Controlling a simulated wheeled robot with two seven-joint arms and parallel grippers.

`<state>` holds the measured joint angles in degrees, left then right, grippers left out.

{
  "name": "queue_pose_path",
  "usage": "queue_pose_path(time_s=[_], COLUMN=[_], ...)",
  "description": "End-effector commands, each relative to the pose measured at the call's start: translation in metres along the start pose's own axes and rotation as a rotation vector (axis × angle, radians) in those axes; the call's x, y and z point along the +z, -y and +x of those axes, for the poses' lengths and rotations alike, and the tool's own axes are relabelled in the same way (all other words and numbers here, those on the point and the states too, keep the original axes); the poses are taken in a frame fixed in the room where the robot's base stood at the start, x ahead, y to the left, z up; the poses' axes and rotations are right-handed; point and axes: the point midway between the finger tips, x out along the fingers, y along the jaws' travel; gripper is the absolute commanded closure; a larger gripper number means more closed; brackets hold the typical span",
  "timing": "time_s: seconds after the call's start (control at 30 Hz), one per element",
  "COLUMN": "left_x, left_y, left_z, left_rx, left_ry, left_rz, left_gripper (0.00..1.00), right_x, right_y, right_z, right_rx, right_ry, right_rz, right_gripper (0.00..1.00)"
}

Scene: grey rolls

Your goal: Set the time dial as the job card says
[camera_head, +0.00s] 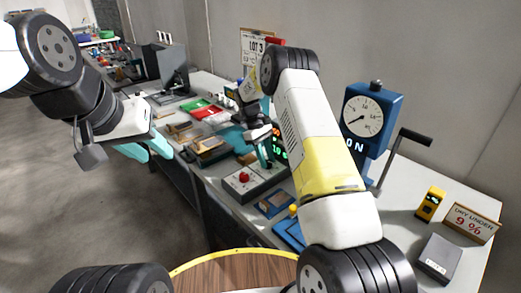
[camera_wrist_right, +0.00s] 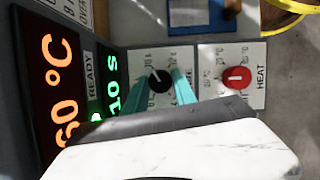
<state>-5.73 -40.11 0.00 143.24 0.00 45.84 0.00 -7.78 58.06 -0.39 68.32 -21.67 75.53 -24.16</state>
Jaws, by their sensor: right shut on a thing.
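In the right wrist view, the black time dial (camera_wrist_right: 159,80) sits on a pale panel, with a white mark toward the picture's upper left. My right gripper (camera_wrist_right: 163,88) is shut on it, one teal finger on each side; the fingers hide part of its scale. The green display (camera_wrist_right: 112,97) reads 10 s. In the head view my right gripper (camera_head: 266,157) is at the panel, partly behind my arm. The job card (camera_head: 256,48) on the wall reads LOT 3; its smaller print is illegible. My left gripper (camera_head: 148,149) is open and empty, off the bench's left side.
The red HEAT knob (camera_wrist_right: 236,78) is beside the dial; an orange display (camera_wrist_right: 57,90) reads 60 °C. A blue gauge press (camera_head: 369,113) with a lever is right of my arm. A sign (camera_head: 471,223) reads DRY UNDER 9 %.

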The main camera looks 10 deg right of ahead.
Motion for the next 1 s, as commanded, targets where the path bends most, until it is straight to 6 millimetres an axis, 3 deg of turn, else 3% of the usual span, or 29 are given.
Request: queue_pose_path(time_s=[0.33, 0.37, 0.43, 0.47, 0.8, 1.0], left_x=[0.0, 0.0, 0.0, 0.0, 0.0, 0.0], left_y=[0.0, 0.0, 0.0, 0.0, 0.0, 0.0], left_z=[0.0, 0.0, 0.0, 0.0, 0.0, 0.0], left_rx=[0.0, 0.0, 0.0, 0.0, 0.0, 0.0], left_ry=[0.0, 0.0, 0.0, 0.0, 0.0, 0.0], left_rz=[0.0, 0.0, 0.0, 0.0, 0.0, 0.0], left_gripper=[0.64, 0.64, 0.64, 0.64, 0.64, 0.64], right_x=[-0.002, -0.002, -0.002, -0.001, -0.001, -0.002], right_y=[0.001, 0.001, 0.001, 0.001, 0.0, 0.0], right_z=[0.0, 0.0, 0.0, 0.0, -0.003, -0.031], right_rx=[-0.002, -0.002, -0.001, -0.001, 0.0, 0.001], right_ry=[-0.004, -0.004, -0.004, -0.003, -0.002, -0.005], right_rz=[0.0, 0.0, 0.0, 0.0, 0.001, 0.002], right_gripper=[1.0, 0.62, 0.48, 0.46, 0.46, 0.46])
